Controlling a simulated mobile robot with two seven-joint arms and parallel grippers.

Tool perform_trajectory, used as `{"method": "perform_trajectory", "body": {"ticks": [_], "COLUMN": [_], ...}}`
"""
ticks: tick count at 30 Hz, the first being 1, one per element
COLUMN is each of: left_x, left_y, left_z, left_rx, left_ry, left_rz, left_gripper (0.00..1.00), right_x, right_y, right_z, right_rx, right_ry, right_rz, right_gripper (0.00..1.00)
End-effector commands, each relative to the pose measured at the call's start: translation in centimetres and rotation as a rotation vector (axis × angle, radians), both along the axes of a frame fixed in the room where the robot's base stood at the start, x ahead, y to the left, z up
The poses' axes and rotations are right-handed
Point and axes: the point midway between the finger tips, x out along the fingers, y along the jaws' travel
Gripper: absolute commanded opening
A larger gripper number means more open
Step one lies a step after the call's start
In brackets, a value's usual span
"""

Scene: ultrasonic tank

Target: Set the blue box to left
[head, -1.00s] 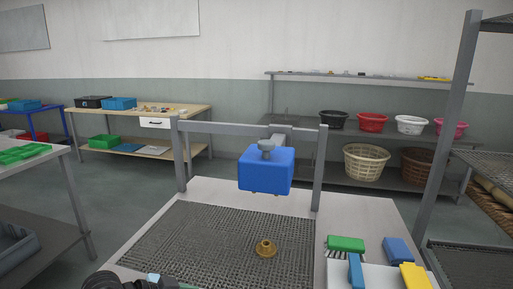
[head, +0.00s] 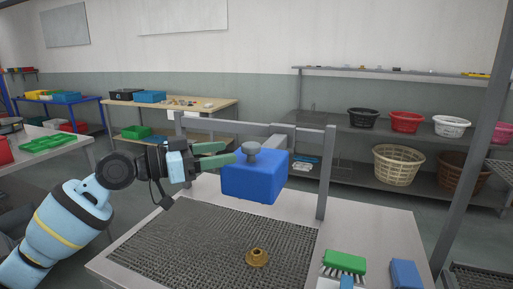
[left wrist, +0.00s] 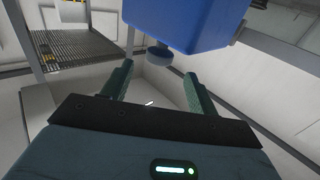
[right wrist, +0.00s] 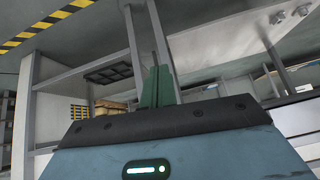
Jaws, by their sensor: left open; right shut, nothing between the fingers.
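The blue box (head: 254,180) hangs on the grey frame above the mesh surface, with a round grey knob (head: 252,149) on its top. My left gripper (head: 229,153) reaches in from the left, open, its green fingers pointing at the knob and just short of it in the head view. In the left wrist view the knob (left wrist: 159,57) appears between and just beyond the fingertips (left wrist: 157,75), beside the blue box (left wrist: 188,20). I cannot tell whether the fingers touch it. My right gripper (right wrist: 156,85) is shut and empty in the right wrist view, and out of the head view.
A grey frame (head: 321,175) stands behind the mesh surface (head: 185,245). A brass flanged part (head: 257,257) sits on the mesh. A green brush (head: 345,262) and a blue block (head: 404,273) lie at the right. Shelves with baskets (head: 398,165) stand behind.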

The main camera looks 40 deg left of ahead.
Motion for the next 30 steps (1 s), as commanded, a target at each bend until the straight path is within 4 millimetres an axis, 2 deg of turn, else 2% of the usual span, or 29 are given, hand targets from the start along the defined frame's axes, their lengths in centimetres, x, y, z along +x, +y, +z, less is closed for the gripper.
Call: {"method": "perform_trajectory", "body": {"ticks": [8,22,30], "left_x": [1.1,5.3,6.6], "left_y": [-0.7,-3.2,-4.1], "left_z": [0.2,0.4,0.1], "left_rx": [-0.002,-0.005,-0.001], "left_ry": [-0.002,-0.004,-0.001], "left_rz": [0.000,0.001,0.000], "left_gripper": [0.59,0.59,0.59], "right_x": [-0.1,1.2,1.3], "right_y": [0.0,-0.2,-0.4], "right_z": [0.5,2.4,2.6], "right_rx": [0.001,-0.005,-0.007], "right_ry": [0.000,-0.038,-0.042], "right_rz": [0.001,0.005,0.008], "right_gripper": [0.00,0.00,0.00]}}
